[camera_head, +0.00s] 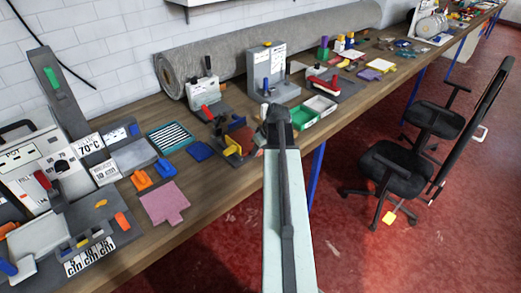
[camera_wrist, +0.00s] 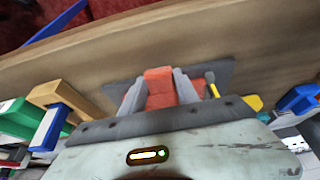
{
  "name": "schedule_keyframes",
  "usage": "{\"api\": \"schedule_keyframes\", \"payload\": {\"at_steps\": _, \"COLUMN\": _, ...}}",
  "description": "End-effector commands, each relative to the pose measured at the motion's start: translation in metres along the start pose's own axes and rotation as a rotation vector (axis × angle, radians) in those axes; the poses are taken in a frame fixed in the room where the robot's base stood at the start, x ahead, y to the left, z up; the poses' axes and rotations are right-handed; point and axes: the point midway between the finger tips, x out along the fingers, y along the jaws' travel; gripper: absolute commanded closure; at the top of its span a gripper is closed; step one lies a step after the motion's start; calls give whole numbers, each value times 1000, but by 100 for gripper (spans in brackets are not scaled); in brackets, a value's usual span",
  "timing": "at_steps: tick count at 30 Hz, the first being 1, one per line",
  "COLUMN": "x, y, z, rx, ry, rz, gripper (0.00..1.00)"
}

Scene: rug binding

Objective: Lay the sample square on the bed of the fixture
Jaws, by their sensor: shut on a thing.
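My gripper (camera_wrist: 158,88) shows in the wrist view with its grey fingers closed around a rust-red piece (camera_wrist: 158,75), which appears to be the sample square. A dark grey plate (camera_wrist: 222,72) shows just behind the piece, close to it; whether they touch, I cannot tell. In the head view my arm's end hides most of the gripper. A rust-brown patch (camera_head: 240,134) shows beside it, at a small dark fixture with a yellow clamp (camera_head: 232,146). I cannot tell if this patch is the held piece. The fixture's bed is largely hidden.
A pink cloth piece (camera_head: 164,203), a blue block (camera_head: 200,151) and orange clips (camera_head: 141,180) lie to the left. A green tray (camera_head: 304,117) stands close on the right. A grey carpet roll (camera_head: 230,52) lines the wall. Bare bench wood (camera_wrist: 60,80) runs to the edge.

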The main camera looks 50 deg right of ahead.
Motion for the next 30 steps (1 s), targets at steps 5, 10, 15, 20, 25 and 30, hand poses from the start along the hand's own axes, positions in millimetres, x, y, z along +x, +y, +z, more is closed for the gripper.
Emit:
{"api": "schedule_keyframes", "payload": {"at_steps": 5, "x": 2, "y": -1, "z": 3, "rx": -2, "ry": -10, "rz": -2, "gripper": 100}}
{"api": "schedule_keyframes", "payload": {"at_steps": 10, "x": 2, "y": 0, "z": 3, "rx": -1, "ry": -8, "rz": -2, "gripper": 37}}
{"api": "schedule_keyframes", "payload": {"at_steps": 15, "x": -2, "y": 0, "z": 2, "rx": -1, "ry": -6, "rz": 0, "gripper": 37}}
{"api": "schedule_keyframes", "payload": {"at_steps": 20, "x": -24, "y": -1, "z": 0, "rx": 0, "ry": -5, "rz": 0, "gripper": 37}}
{"api": "schedule_keyframes", "payload": {"at_steps": 25, "x": -59, "y": -2, "z": 0, "rx": -1, "ry": -6, "rz": 0, "gripper": 37}}
{"api": "schedule_keyframes", "payload": {"at_steps": 30, "x": -81, "y": -2, "z": 2, "rx": -1, "ry": -6, "rz": -1, "gripper": 37}}
